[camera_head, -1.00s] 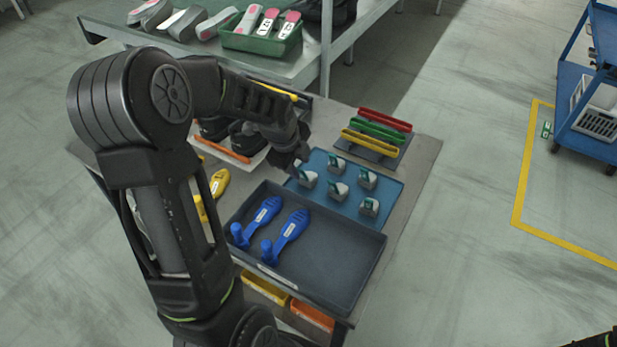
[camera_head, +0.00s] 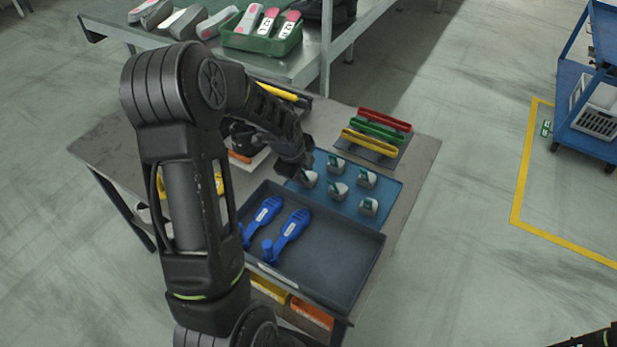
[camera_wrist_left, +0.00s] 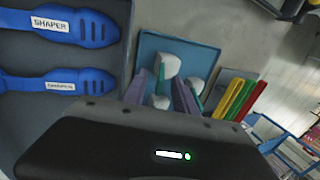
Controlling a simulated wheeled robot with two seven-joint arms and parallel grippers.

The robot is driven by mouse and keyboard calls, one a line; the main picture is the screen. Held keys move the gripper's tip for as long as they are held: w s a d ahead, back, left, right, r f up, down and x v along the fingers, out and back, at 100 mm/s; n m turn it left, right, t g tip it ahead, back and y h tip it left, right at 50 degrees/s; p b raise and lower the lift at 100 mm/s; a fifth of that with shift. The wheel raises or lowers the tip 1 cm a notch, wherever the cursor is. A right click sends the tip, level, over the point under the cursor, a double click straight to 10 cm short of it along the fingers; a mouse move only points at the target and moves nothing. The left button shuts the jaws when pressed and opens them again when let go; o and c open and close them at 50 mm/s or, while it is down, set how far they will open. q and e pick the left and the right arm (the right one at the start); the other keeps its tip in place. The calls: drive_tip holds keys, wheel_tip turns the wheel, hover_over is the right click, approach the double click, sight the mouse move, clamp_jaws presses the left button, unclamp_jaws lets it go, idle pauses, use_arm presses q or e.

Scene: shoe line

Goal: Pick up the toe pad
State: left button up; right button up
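Several toe pads, grey-white with green parts, stand on a blue mat (camera_head: 391,196); one (camera_head: 366,179) is at the right and another (camera_head: 368,206) nearer the front. My left gripper (camera_head: 301,175) points down at the mat's left edge, right by the leftmost toe pad (camera_head: 309,180). In the left wrist view, its two purplish fingers (camera_wrist_left: 160,96) are spread apart. A toe pad (camera_wrist_left: 158,102) shows between them, and a white-topped one (camera_wrist_left: 166,66) shows beyond. I cannot tell whether the fingers touch any pad.
A dark tray (camera_head: 338,259) with two blue shapers (camera_head: 291,232) lies in front of the mat. Red, green and yellow bars (camera_head: 374,132) stand behind it. A green bin (camera_head: 262,38) is on the shelf behind. Bare table shows at the right.

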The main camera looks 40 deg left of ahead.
use_arm(q)
drive_tip(key=shift+c, duration=0.4)
clamp_jaws()
idle(1.0)
